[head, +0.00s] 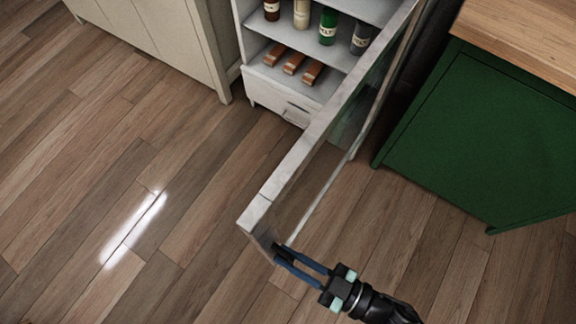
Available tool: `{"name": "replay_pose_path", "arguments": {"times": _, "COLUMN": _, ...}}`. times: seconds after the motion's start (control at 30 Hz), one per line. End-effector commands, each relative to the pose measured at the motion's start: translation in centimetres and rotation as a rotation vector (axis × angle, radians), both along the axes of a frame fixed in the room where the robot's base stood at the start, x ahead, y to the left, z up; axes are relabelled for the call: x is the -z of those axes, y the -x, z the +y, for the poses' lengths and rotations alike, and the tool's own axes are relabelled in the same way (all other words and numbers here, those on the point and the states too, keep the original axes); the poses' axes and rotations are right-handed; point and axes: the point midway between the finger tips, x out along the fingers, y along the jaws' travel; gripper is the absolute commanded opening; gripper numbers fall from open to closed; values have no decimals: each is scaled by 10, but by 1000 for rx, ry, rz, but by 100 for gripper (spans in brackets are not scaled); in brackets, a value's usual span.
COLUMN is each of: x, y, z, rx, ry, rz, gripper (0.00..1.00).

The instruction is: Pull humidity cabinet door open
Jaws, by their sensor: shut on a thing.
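The humidity cabinet (256,88) stands at the top middle of the head view. Its pale-framed door (318,130) with a see-through panel stands wide open, swung out toward the bottom of the picture. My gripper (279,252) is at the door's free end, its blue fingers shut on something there. The handle is mostly hidden by the fingers and the door edge, so its shape cannot be made out.
Inside are several bottles (327,27) on a shelf and brown blocks (293,64) below, above a drawer (283,101). A green cabinet (478,135) with a wooden top stands right. A beige cabinet (160,35) stands left. Wood floor (130,170) left of the door is clear.

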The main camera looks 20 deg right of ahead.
Motion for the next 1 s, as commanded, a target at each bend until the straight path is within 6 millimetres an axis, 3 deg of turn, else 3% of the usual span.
{"name": "replay_pose_path", "arguments": {"times": 0.37, "x": 2, "y": 1, "z": -1, "rx": 2, "ry": 2, "rz": 5, "gripper": 0}}
{"name": "replay_pose_path", "arguments": {"times": 0.4, "x": 2, "y": 1, "z": -1, "rx": 3, "ry": 2, "rz": 5, "gripper": 22}}
{"name": "replay_pose_path", "arguments": {"times": 0.53, "x": 1, "y": 0, "z": -1, "rx": 2, "ry": 2, "rz": 4, "gripper": 45}}
{"name": "replay_pose_path", "arguments": {"times": 0.87, "x": 1, "y": 2, "z": -2, "rx": 2, "ry": 1, "rz": 2, "gripper": 45}}
{"name": "replay_pose_path", "arguments": {"times": 1.0, "x": 2, "y": 14, "z": -12, "rx": 3, "ry": 2, "rz": 5, "gripper": 45}}
